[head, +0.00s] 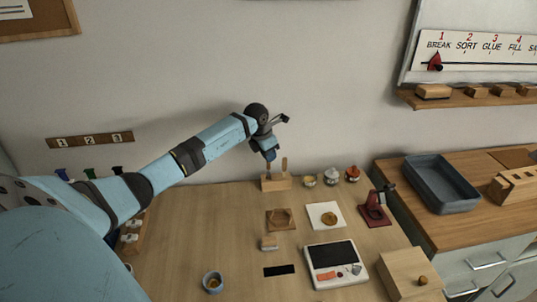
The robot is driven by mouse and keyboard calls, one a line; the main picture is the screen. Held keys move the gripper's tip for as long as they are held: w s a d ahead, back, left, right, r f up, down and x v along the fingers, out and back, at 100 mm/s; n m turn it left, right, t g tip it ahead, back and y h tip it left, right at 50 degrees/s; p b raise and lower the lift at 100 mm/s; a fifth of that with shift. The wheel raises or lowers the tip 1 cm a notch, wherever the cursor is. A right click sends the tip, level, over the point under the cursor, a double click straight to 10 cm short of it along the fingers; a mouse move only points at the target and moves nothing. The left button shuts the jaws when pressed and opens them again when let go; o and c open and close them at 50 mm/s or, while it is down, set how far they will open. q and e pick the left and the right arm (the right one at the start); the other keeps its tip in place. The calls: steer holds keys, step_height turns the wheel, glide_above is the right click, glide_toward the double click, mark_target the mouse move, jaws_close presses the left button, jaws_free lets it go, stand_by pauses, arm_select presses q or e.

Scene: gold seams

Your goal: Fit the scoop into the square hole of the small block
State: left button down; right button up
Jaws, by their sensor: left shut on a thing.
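The small wooden block (276,184) stands at the back edge of the table, against the wall side. A wooden stick (284,165) stands upright from its right part. My left gripper (270,157) points down just above the block's left part and is shut on a thin thing, apparently the scoop (268,171). Only a little of it shows below the fingers. I cannot tell whether its lower end is inside the square hole or only above it; the hole itself is not visible. My right gripper is not in view.
Small lidded jars (331,176) stand right of the block. In front are a wooden tray (281,219), a white square (325,215) with a round piece, a scale-like device (335,265), a blue cup (213,282) and a dark red stand (375,210). The table's left-middle is clear.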

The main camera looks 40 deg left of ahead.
mark_target(269, 169)
arm_select(q)
steer(key=shift+f+b, duration=1.55)
steer(key=shift+f, duration=0.95)
stand_by(1.2)
steer(key=c, duration=1)
jaws_free()
steer(key=shift+c, duration=0.2)
steer(key=shift+p+v, duration=0.65)
steer(key=shift+v, duration=0.3)
steer(key=p+v, duration=0.2)
steer(key=v, duration=0.1)
steer(key=shift+r, duration=0.1)
